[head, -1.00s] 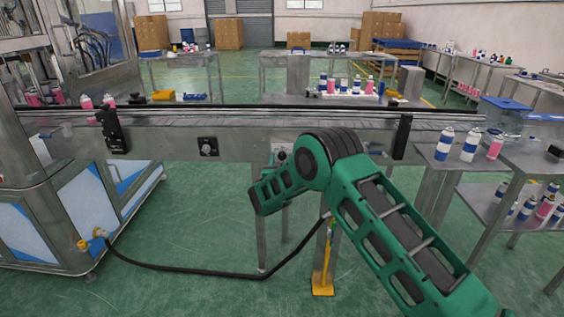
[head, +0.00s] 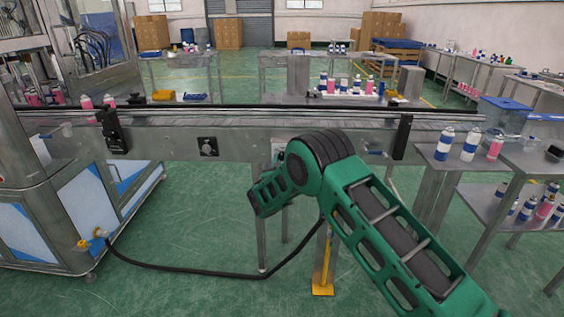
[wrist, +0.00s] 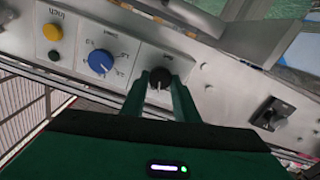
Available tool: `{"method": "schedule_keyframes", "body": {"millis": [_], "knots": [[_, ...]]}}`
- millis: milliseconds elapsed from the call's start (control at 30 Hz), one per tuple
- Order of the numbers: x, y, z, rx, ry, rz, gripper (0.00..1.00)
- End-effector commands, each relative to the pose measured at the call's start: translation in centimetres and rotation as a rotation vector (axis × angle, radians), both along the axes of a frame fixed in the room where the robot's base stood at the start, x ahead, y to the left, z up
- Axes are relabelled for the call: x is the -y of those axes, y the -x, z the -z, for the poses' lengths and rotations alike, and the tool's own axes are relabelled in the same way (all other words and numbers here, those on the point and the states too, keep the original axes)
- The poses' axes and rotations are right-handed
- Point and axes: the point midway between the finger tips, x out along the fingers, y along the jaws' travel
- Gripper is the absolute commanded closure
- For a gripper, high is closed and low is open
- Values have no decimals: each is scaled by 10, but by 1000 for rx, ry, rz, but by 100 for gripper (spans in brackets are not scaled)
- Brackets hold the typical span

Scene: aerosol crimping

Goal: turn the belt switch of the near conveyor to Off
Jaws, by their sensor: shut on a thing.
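The near conveyor (head: 235,142) runs across the head view. In the wrist view its control panel (wrist: 130,65) carries a small black knob (wrist: 159,76), which I take to be the belt switch. My gripper (wrist: 159,86) is shut on this knob, one green finger on each side. The knob's label and its exact setting are too small to read. In the head view my arm hides the gripper and most of the panel.
Beside the knob on the panel are a blue dial (wrist: 101,61), a yellow button (wrist: 52,32) and a black button (wrist: 53,54). A separate black rotary switch (head: 208,146) sits further left on the conveyor side. A black hose (head: 190,270) lies on the floor.

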Motion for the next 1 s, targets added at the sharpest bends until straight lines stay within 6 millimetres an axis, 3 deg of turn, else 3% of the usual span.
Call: {"method": "schedule_keyframes", "body": {"millis": [500,1000], "knots": [[-4,1,2,-1,443,-5,95],[-5,1,3,-2,637,-6,95]]}}
